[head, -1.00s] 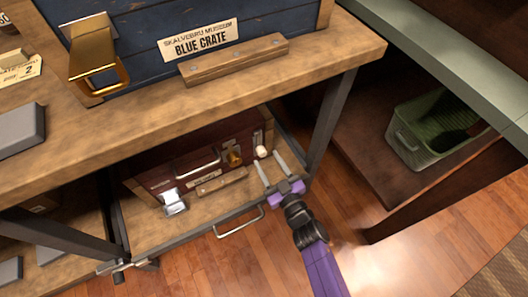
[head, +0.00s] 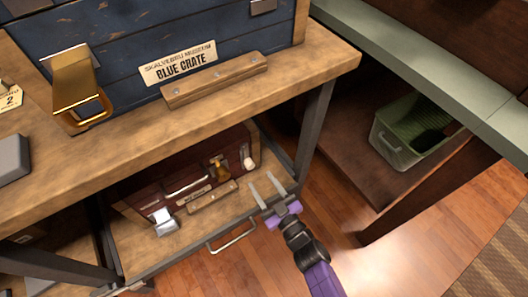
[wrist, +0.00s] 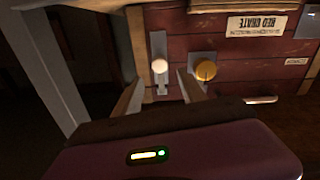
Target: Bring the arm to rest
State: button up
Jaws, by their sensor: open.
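My gripper (head: 267,192) is open and empty, with its two pale fingers over the right front part of the pulled-out lower shelf (head: 150,255). The red crate (head: 135,192) stands on that shelf, to the left of and behind the fingers. In the wrist view, the red crate (wrist: 225,75) is ahead of the open fingers (wrist: 161,90). A white-knobbed lever (wrist: 159,68) shows between the fingertips, and a brass knob (wrist: 205,70) is just right of them. The fingers appear apart from both.
The blue crate (head: 130,55) stands on the wooden tabletop (head: 200,120) above. A dark table leg (head: 313,130) is close to the right of my gripper. A green basket (head: 395,150) sits on a low shelf at right. Open wooden floor (head: 345,195) lies between.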

jog(key=s+d+r+m+t+h, duration=0.1)
jog(key=s+d+r+t+h, duration=0.1)
jog(key=s+d+r, duration=0.5)
jog(key=s+d+r+m+g+h, duration=0.1)
jog(key=s+d+r+m+h, duration=0.15)
jog(key=s+d+r, duration=0.45)
jog(key=s+d+r+m+h, duration=0.2)
jog(key=s+r+h, duration=0.1)
jog(key=s, duration=0.8)
jog(key=s+d+r+m+g+h, duration=0.1)
jog(key=s+d+r+m+h, duration=0.25)
jog(key=s, duration=0.65)
notch_tip(320, 180, up, 28)
jog(key=d+y+p, duration=0.1)
jog(key=p, duration=2.6)
jog(key=shift+w+d+n, duration=0.3)
jog(key=shift+w+d, duration=0.05)
jog(key=shift+d, duration=0.05)
